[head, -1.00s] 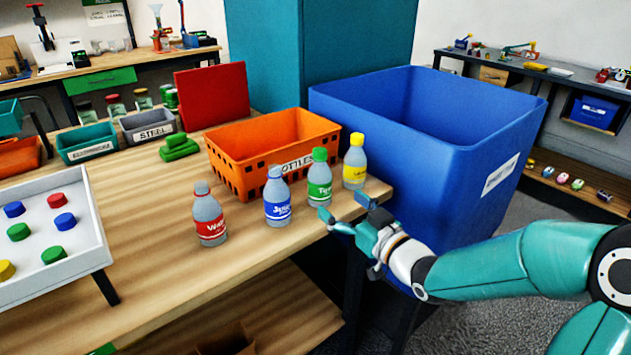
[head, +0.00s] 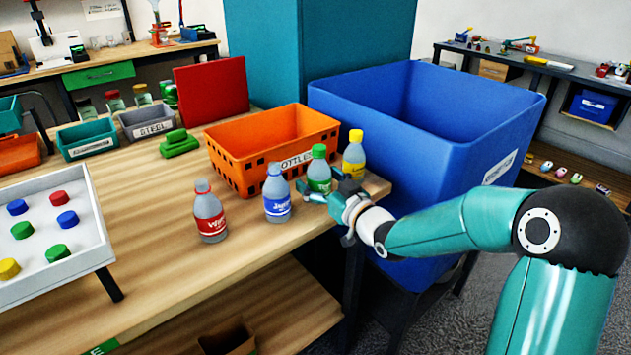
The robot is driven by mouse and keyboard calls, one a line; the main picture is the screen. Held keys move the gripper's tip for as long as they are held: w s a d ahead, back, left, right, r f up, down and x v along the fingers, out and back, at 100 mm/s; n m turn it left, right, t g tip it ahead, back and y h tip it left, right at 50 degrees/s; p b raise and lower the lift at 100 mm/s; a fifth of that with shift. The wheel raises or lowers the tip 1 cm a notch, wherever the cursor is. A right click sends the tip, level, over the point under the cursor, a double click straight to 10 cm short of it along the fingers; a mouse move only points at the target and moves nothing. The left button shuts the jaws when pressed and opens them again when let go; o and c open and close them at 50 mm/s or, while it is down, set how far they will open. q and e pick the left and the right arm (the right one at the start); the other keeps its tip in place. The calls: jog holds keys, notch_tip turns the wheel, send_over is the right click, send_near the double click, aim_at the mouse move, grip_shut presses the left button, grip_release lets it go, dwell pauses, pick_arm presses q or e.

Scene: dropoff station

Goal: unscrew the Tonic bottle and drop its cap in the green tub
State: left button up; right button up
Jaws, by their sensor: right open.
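The bottle with a green cap and a green label, whose text is partly hidden, (head: 319,165) stands upright near the table's front right edge; it seems to be the Tonic bottle. Its green cap (head: 319,151) is on top. My right gripper (head: 319,184) is open at the bottle's lower body, with a finger on each side in the picture. I cannot tell whether the fingers touch it. A teal-green tub (head: 87,140) with a white label stands at the back left of the table. My left gripper is not in view.
A yellow-capped bottle (head: 354,152) stands close right. A big blue bin (head: 450,160) stands right. A white tray (head: 85,270) holds several coloured caps.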

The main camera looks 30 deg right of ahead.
jog(key=c, duration=1)
jog(key=shift+o, duration=0.2)
notch_tip(320, 180, up, 20)
jog(key=p, duration=0.4)
jog(key=shift+o, duration=0.5)
jog(key=c, duration=0.4)
